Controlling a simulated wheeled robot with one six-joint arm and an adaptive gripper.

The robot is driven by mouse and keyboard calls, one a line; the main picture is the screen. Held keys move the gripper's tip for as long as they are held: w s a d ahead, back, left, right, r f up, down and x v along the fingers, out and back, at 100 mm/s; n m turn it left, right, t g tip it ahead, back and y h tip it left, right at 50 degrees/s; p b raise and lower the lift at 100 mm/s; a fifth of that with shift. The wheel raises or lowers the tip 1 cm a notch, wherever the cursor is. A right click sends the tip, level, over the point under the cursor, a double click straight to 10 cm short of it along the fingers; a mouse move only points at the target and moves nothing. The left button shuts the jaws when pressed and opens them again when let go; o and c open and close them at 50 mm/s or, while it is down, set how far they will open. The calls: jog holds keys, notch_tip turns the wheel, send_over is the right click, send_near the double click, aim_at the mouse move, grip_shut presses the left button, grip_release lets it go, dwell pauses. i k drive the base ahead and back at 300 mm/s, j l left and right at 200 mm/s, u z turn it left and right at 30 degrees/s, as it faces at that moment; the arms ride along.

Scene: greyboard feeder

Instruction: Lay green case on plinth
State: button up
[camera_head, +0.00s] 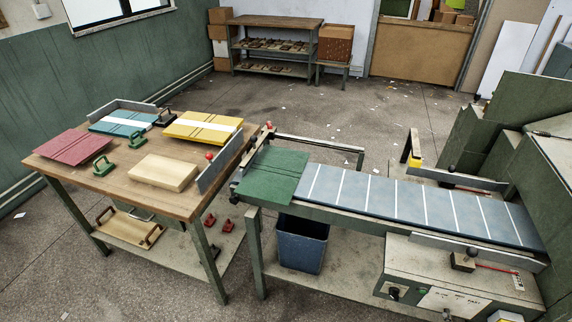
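The green case (272,176) lies flat and spread open at the left end of the feeder's blue belt. A pale wooden block (164,172), which looks like the plinth, lies near the front of the wooden table to the left. Its top is bare. The green case is apart from it, across the gap between table and feeder. My gripper is not in this view.
The wooden table (116,178) also bears a red case (74,147), a teal case (122,123), a yellow case (203,127) and green clamps (103,166). A metal guide with a red knob (209,156) stands at its right edge. A blue bin (302,246) sits under the feeder.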

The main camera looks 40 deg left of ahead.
aim_at(162, 169)
jog(key=j+u, duration=0.2)
jog(key=j, duration=0.45)
jog(key=j+u, duration=0.2)
jog(key=j, duration=0.4)
jog(key=i+j+u, duration=0.2)
jog(key=j, duration=0.4)
